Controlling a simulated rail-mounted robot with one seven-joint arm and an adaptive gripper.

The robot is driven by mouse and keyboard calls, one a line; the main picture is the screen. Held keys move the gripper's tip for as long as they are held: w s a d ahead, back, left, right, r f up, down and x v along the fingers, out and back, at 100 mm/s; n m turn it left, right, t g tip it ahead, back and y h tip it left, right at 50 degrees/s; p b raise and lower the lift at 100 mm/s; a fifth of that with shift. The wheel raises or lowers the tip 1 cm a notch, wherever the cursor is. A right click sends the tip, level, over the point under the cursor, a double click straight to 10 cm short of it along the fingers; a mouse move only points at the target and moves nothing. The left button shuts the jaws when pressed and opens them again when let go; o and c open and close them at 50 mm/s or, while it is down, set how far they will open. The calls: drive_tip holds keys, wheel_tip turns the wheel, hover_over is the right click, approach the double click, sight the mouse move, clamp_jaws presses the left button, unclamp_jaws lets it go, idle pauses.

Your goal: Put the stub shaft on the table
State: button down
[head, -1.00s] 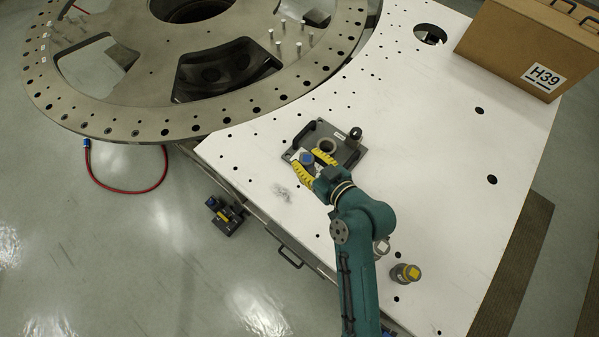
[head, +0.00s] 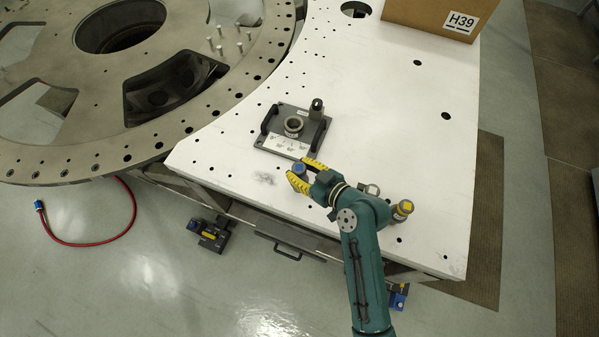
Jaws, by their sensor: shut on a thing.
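The stub shaft (head: 299,169), seen from above as a round piece with a blue top, is between the yellow fingers of my gripper (head: 305,174). My gripper is shut on it, just in front of the grey fixture plate. The fingers hide most of its body, and I cannot tell whether its lower end touches the table. The white table (head: 400,130) spreads around and to the right of it.
Two capped cylinders, one yellow-topped (head: 402,210) and one paler (head: 370,189), stand right of my gripper. A cardboard box (head: 425,15) is at the back. The table's middle right is clear.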

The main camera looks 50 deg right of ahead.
drive_tip(key=shift+f, duration=1.2)
drive_tip(key=c, duration=0.7)
unclamp_jaws()
drive_tip(key=shift+f, duration=0.15)
drive_tip(key=b+v, duration=0.1)
drive_tip(key=v, duration=1.1)
drive_tip(key=shift+r, duration=0.2)
